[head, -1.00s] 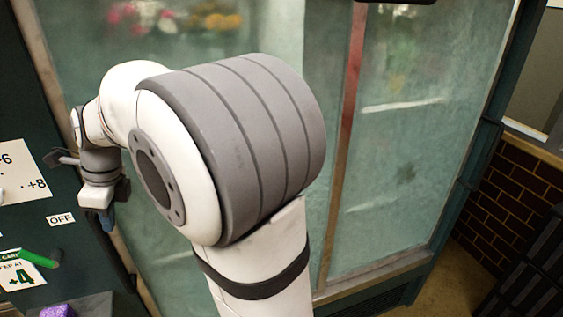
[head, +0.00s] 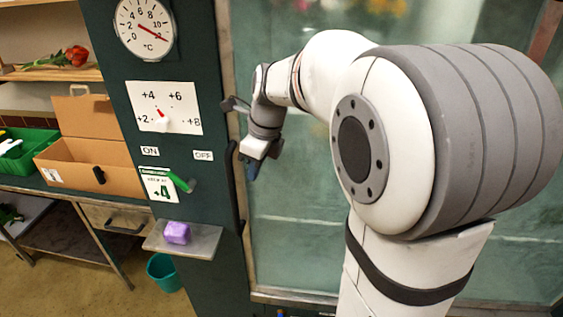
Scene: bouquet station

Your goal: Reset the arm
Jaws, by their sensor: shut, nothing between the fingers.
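My arm (head: 400,130) fills the right half of the head view, with its elbow bent and its wrist reaching left. My gripper (head: 250,170) points down in front of the edge between the dark green panel (head: 215,200) and the glass front. It is close to a dark vertical handle (head: 235,195); I cannot tell whether they touch. The gripper is small here and partly dark, and it is shut with nothing held.
The panel bears a thermometer (head: 145,27), a dial plate (head: 150,107) and a green lever (head: 181,181). A purple block (head: 177,232) sits on a small shelf (head: 205,243). A cardboard box (head: 90,160) and green tray (head: 30,155) stand left. A glass cabinet (head: 300,240) is behind my arm.

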